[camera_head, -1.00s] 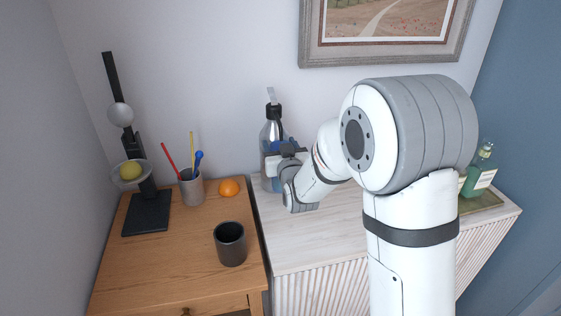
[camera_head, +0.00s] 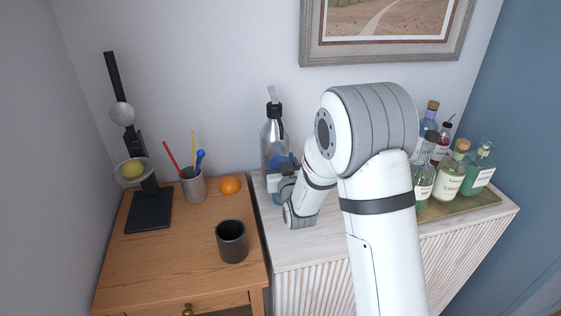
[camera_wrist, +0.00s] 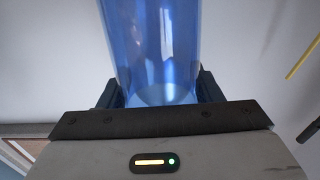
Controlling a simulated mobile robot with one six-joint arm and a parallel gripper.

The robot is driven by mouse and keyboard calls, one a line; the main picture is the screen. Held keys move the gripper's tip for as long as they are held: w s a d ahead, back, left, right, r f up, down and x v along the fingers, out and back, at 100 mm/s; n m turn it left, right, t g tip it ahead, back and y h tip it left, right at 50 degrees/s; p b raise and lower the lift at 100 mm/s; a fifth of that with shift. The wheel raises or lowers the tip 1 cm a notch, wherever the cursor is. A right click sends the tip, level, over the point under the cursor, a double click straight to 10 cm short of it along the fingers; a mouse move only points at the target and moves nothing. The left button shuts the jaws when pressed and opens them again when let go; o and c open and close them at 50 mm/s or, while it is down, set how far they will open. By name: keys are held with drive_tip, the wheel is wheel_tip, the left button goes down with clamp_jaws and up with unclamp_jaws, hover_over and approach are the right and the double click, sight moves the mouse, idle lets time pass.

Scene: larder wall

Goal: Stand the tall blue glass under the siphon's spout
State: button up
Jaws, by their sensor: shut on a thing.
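The siphon (camera_head: 273,134) is a grey, glassy bottle with a black head, standing upright on the pale cabinet against the wall. My gripper (camera_wrist: 158,92) is shut on the tall blue glass (camera_wrist: 155,45), one finger on each side of it in the wrist view. I cannot tell whether the glass's base touches the cabinet top.
A tray (camera_head: 462,206) with several bottles stands at the right of the cabinet. On the wooden table are a dark cup (camera_head: 231,241), an orange (camera_head: 230,185), a holder with coloured sticks (camera_head: 193,187) and a black stand (camera_head: 149,209) with a lemon. The cabinet's front left is clear.

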drive_tip(key=shift+f, duration=0.1)
drive_tip(key=o, duration=1.7)
drive_tip(key=shift+r, duration=0.25)
drive_tip(key=s+d+m+g+h+b, duration=0.1)
drive_tip(key=s+d+g, duration=0.4)
drive_tip(key=s, duration=0.6)
drive_tip(key=s+d+r+m+g+h+b, duration=0.1)
drive_tip(key=s+d+g, duration=0.4)
drive_tip(key=s, duration=0.7)
drive_tip(key=s+d+m+g+h, duration=0.1)
drive_tip(key=s+d+g+h, duration=0.2)
drive_tip(key=s+d, duration=0.6)
drive_tip(key=shift+s+r+g+b, duration=0.2)
drive_tip(key=shift+s+g, duration=0.25)
drive_tip(key=shift+s, duration=0.4)
drive_tip(key=shift+s+r+g+b, duration=0.2)
drive_tip(key=shift+s+g, duration=0.25)
drive_tip(key=shift+s, duration=0.4)
